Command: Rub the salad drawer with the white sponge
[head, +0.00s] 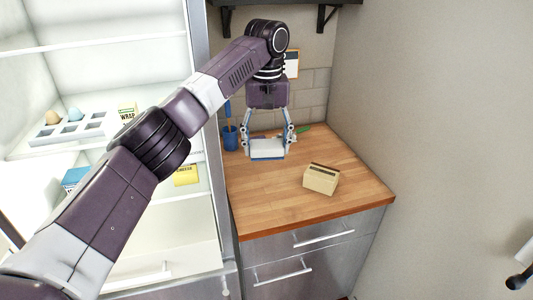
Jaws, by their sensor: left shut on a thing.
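The white sponge (267,149) has a blue layer along its edge. My left gripper (267,142) points down over the back of the wooden counter and is shut on the sponge, one finger at each side. I cannot tell whether the sponge touches the counter. The salad drawer (152,252) is the pale drawer with a bar handle low in the open fridge at the left. My left arm crosses in front of the fridge and hides part of the drawer and shelves.
A cardboard box (321,179) stands on the wooden counter (275,203), whose front is clear. A blue cup (230,137) stands at the back left. An egg tray (75,130), a wrap box (127,111) and a yellow cheese pack (186,175) are in the fridge. A wall bounds the right.

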